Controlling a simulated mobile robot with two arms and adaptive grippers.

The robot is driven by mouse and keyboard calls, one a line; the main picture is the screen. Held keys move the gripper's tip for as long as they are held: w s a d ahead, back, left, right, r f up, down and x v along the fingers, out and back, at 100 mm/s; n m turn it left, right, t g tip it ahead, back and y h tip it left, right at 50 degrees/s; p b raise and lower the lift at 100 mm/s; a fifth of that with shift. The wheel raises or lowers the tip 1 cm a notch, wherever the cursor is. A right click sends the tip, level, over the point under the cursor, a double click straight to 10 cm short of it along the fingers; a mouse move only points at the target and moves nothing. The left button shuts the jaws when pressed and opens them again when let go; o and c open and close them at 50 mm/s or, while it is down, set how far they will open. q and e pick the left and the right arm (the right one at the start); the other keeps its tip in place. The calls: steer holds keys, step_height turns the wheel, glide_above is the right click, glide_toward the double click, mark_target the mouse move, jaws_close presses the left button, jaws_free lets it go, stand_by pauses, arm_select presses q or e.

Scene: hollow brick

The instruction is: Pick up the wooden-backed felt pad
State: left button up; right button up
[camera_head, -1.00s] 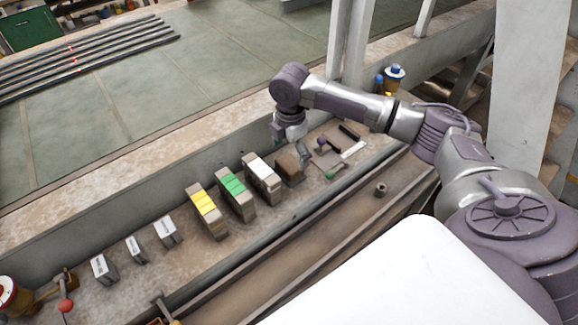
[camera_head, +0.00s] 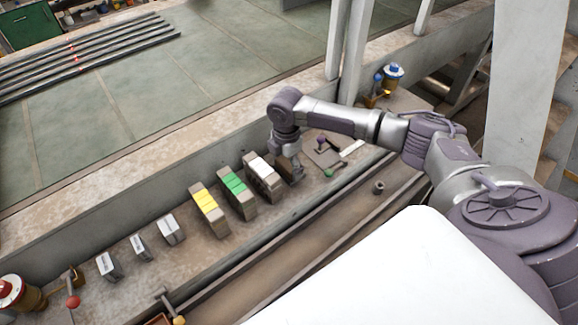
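My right arm comes in from the right, and its gripper (camera_head: 292,170) points down over the right end of the row of blocks on the ledge. The brown block, which looks like the wooden-backed felt pad (camera_head: 285,181), stands there, mostly hidden behind the gripper. Only a small part of it shows, just right of the white-topped block. The fingers are too small and dark to tell whether they are open or touch the pad. My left gripper is out of view.
White-topped (camera_head: 259,167), green-topped (camera_head: 234,183) and yellow-topped (camera_head: 204,199) blocks stand close to the left. Further left are smaller grey-white blocks (camera_head: 170,229). A purple-knobbed tool (camera_head: 321,143) lies close right. A low wall (camera_head: 150,180) runs behind the ledge.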

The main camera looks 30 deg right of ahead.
mark_target(288, 163)
steer(key=c, duration=0.4)
steer(key=shift+w+r+b, duration=0.1)
steer(key=shift+r+b, duration=0.25)
steer(key=shift+r, duration=0.3)
steer(key=r, duration=0.1)
steer(key=r+b, duration=0.1)
steer(key=shift+s+d+r, duration=0.15)
steer(key=shift+s+r, duration=0.05)
steer(key=shift+r, duration=0.2)
steer(key=shift+s+d+r+b, duration=0.5)
steer(key=shift+s+r, duration=0.65)
steer(key=shift+s, duration=0.65)
steer(key=shift+s+d+r+b, duration=0.25)
steer(key=shift+s+d+r, duration=0.4)
steer(key=shift+s+r, duration=0.85)
steer(key=shift+s+d+r+b, duration=0.4)
steer(key=shift+s+d+r, duration=0.3)
steer(key=shift+s, duration=1.45)
steer(key=shift+a+r, duration=0.1)
